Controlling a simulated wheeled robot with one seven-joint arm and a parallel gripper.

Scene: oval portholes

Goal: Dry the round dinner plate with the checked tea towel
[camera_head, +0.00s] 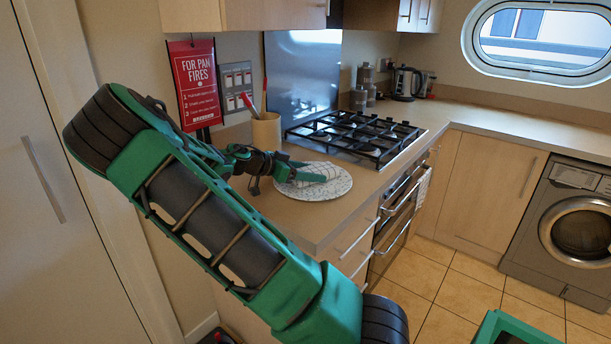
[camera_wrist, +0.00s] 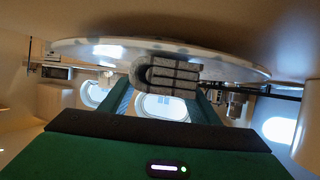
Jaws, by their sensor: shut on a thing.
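The round dinner plate (camera_head: 330,187), pale with a speckled rim, lies on the counter in front of the hob. In the wrist view the plate (camera_wrist: 90,50) is seen edge-on as a wide, thin disc. My gripper (camera_head: 305,175) is over the plate's left part. The wrist view shows a grey piece with dark crossing lines, which looks like the checked tea towel (camera_wrist: 175,75), held between my gripper's fingertips and against or very close to the plate. Whether it touches the plate is hard to tell. In the head view the towel is mostly hidden by my gripper.
A gas hob (camera_head: 352,135) lies just behind the plate. A utensil pot (camera_head: 266,130) stands at the wall behind my gripper. A kettle (camera_head: 405,82) is in the far corner. The right-hand counter (camera_head: 510,118) is clear. A pale cloth (camera_head: 423,187) hangs at the oven front.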

